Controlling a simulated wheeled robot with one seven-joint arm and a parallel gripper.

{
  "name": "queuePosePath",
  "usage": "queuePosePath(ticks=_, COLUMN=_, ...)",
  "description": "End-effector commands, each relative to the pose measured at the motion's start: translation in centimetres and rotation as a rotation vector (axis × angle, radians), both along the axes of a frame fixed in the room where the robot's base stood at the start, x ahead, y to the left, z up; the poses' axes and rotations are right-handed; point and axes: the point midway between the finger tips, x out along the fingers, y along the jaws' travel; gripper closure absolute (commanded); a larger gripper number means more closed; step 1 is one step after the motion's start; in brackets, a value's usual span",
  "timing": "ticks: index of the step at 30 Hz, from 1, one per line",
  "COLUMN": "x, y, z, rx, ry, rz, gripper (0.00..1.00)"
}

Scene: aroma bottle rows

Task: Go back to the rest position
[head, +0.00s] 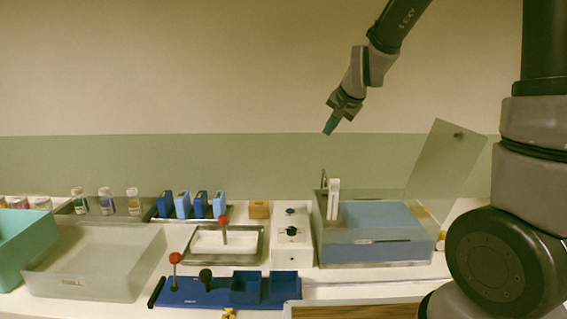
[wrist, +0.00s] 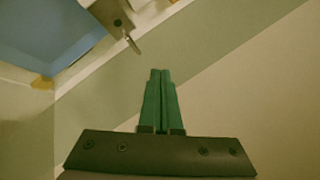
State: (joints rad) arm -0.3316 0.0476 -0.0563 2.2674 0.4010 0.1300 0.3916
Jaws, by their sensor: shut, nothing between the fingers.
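My gripper (head: 330,127) is high above the back of the worktop in the head view, in front of the wall and pointing down and a little left. Its green fingers are close together and empty in the wrist view (wrist: 161,72). It touches nothing. Below it in the head view stands a large clear box (head: 345,262) with a blue inside and a raised clear lid (head: 436,168). Part of a blue surface (wrist: 60,35) shows at the upper left of the wrist view.
Several blue holders (head: 182,205) and a white tray (head: 222,241) stand in the middle. Glass bottles (head: 106,201) line the back left, behind a clear bin (head: 90,275). A teal bin (head: 25,245) is at the far left. The air around my gripper is clear.

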Motion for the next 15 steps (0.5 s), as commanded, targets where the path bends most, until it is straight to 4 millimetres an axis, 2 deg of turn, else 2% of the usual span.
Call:
queuePosePath(ticks=1, x=-1.6, y=-1.4, z=2.1, rx=0.0, ry=-0.007, rz=0.009, gripper=1.0)
queuePosePath(ticks=6, x=-7.7, y=-5.0, z=6.6, rx=-0.033, ry=-0.003, rz=0.065, gripper=1.0)
queuePosePath(ticks=10, x=-12.9, y=-7.5, z=9.0, rx=-0.072, ry=0.001, rz=0.098, gripper=1.0)
queuePosePath(ticks=15, x=-19.5, y=-9.9, z=10.4, rx=-0.129, ry=0.012, rz=0.128, gripper=1.0)
